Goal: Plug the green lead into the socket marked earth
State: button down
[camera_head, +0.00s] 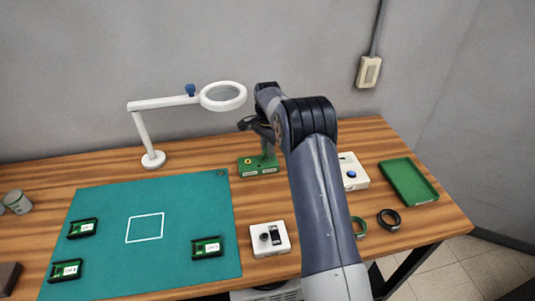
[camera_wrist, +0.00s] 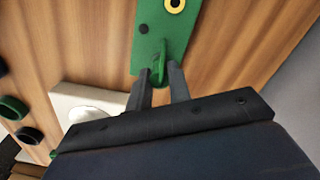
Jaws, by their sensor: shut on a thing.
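My gripper (camera_wrist: 160,76) is over the near end of the block in the wrist view. Its fingers are shut on a slim green piece, which looks like the green lead (camera_wrist: 160,62). In the head view this green piece (camera_head: 267,148) shows between gripper and block. I cannot tell whether its tip is in a socket.
A white box with a blue button (camera_head: 352,175), a green tray (camera_head: 408,181), a green ring (camera_head: 359,228) and a black ring (camera_head: 388,220) lie right of my arm. A magnifier lamp (camera_head: 152,160), teal mat (camera_head: 185,200) and several circuit boards are left.

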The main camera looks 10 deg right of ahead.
jog(key=shift+r+p, duration=0.7)
jog(key=shift+r, duration=0.4)
jog(key=shift+r+p, duration=1.4)
jog(key=shift+r, duration=0.4)
jog(key=shift+f, duration=0.1)
